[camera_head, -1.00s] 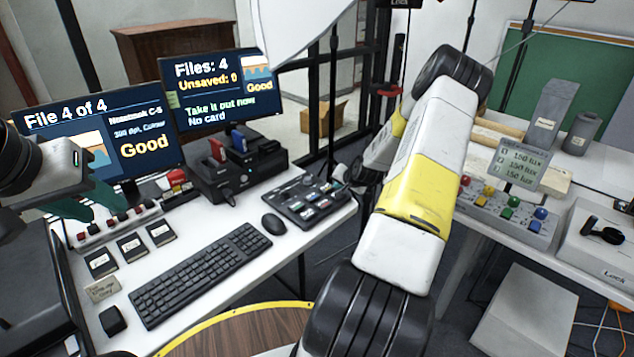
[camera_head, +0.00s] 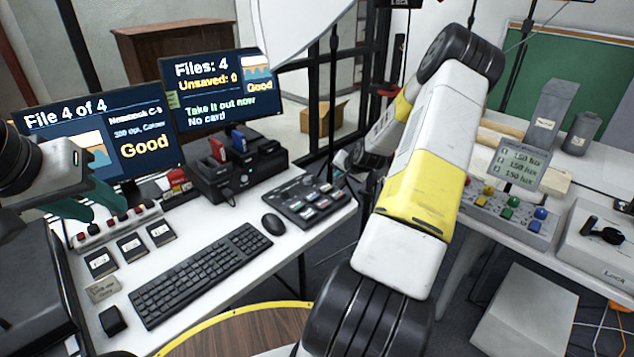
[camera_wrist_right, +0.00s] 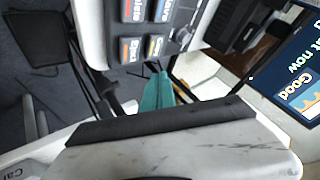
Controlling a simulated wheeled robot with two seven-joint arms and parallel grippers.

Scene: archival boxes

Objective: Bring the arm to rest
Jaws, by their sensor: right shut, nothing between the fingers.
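My right arm (camera_head: 425,165) reaches away from me through the middle of the head view, white and yellow with black joints. Its gripper is hidden or too unclear there. In the right wrist view my right gripper (camera_wrist_right: 158,94) shows its teal fingers together, shut with nothing between them. They hang in the air near the edge of a grey button panel (camera_wrist_right: 150,30). My left gripper (camera_head: 105,212) is at the left of the head view, above the desk near the row of buttons. Its teal fingers look apart and nothing shows between them.
The white desk (camera_head: 205,290) carries a keyboard (camera_head: 200,275), mouse (camera_head: 273,224), button panel (camera_head: 308,200), card dock (camera_head: 235,165) and two monitors (camera_head: 222,90). A second table at right holds a light meter (camera_head: 518,163) and a grey box (camera_head: 600,240). Floor shows between the tables.

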